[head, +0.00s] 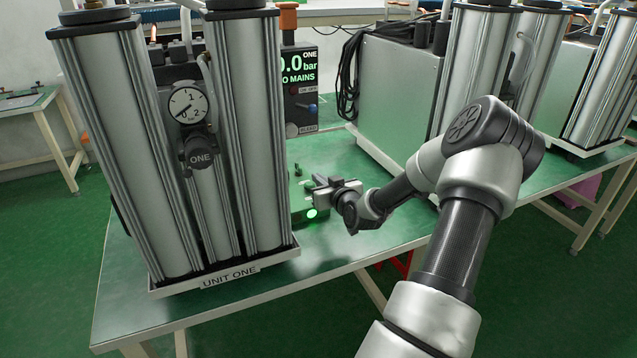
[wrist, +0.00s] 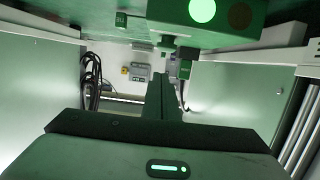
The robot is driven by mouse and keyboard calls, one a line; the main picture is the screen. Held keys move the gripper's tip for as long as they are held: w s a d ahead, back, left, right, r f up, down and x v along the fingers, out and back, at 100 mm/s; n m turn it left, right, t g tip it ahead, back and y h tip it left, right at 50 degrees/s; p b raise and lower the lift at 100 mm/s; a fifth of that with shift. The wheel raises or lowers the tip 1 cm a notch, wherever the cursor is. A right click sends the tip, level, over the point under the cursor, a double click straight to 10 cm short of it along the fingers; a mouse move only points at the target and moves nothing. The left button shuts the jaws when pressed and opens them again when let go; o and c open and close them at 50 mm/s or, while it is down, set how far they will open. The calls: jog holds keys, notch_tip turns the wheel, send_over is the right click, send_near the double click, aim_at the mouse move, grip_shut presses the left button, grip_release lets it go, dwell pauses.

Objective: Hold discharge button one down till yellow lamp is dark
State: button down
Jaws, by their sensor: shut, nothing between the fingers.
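A green control box (head: 299,208) stands on the bench right of unit one. The shut fingers (wrist: 162,80) show in the wrist view.
Unit one (head: 190,160) has tall metal columns and a gauge (head: 187,104). Behind it a display (head: 298,72) reads "ONE", a value ending in .0 bar and mains text. A silver-green cabinet (head: 398,100) with black cables stands right. The green bench (head: 345,255) is clear near the front.

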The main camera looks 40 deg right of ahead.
jog(key=v, duration=0.6)
jog(key=shift+s+r+p, duration=0.2)
jog(key=shift+r+p, duration=0.15)
jog(key=shift+a, duration=0.1)
